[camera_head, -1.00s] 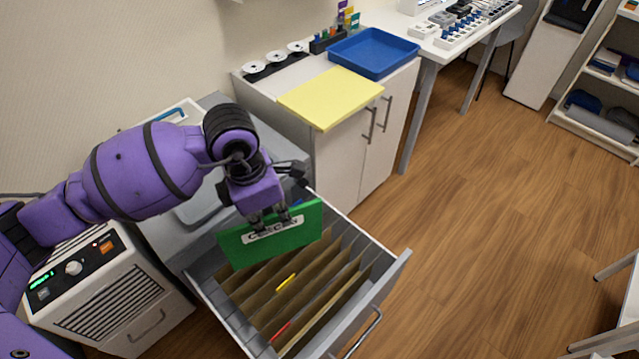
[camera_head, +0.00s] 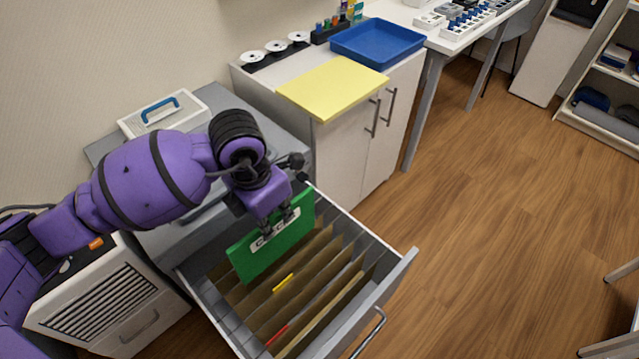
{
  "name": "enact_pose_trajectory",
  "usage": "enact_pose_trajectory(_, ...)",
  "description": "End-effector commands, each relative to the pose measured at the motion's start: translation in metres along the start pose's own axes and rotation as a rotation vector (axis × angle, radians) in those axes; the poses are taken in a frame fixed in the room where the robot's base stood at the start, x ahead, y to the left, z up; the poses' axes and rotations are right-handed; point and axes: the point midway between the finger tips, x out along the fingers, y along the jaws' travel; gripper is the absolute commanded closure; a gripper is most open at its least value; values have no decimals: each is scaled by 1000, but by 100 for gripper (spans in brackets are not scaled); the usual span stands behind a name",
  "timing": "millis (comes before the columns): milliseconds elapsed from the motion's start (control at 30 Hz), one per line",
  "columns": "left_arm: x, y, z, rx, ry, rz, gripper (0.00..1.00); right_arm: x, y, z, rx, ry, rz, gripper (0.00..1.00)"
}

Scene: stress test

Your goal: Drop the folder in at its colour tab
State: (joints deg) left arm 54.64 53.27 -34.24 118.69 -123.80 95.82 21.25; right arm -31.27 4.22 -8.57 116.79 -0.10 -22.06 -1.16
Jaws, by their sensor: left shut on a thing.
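A green folder (camera_head: 272,252) with a white label hangs from my left gripper (camera_head: 276,222), which is shut on its top edge. The folder is over the rear part of an open drawer (camera_head: 401,268), and its lower edge is close to the brown dividers (camera_head: 322,283). I cannot tell whether it is between them. A yellow tab (camera_head: 284,284) and a red tab (camera_head: 277,335) show on dividers nearer the drawer front. No green tab shows; the folder may hide it. My right gripper is not in view.
A white cabinet (camera_head: 345,160) beside the drawer carries a yellow board (camera_head: 332,88) and a blue tray (camera_head: 377,42). A white case with a blue handle (camera_head: 163,112) sits on the grey cabinet top. The wooden floor (camera_head: 490,210) at right is clear.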

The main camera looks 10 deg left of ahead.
Motion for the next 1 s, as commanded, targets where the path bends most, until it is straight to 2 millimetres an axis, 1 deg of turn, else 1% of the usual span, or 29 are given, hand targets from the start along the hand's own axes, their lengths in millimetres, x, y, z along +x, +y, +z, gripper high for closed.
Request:
enact_pose_trajectory(33, 5, 0, -1, -1, 2, -2, 100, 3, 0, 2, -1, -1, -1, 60)
enact_pose_trajectory(100, 7, 0, -1, 0, 1, -1, 100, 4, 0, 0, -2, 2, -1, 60)
enact_pose_trajectory(300, 6, 0, -1, 0, -1, 0, 100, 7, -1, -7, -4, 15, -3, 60)
enact_pose_trajectory(467, 7, 0, -1, 0, 0, 0, 100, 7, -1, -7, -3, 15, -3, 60)
enact_pose_trajectory(1000, 26, 0, -4, 0, 2, -1, 100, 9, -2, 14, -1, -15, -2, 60)
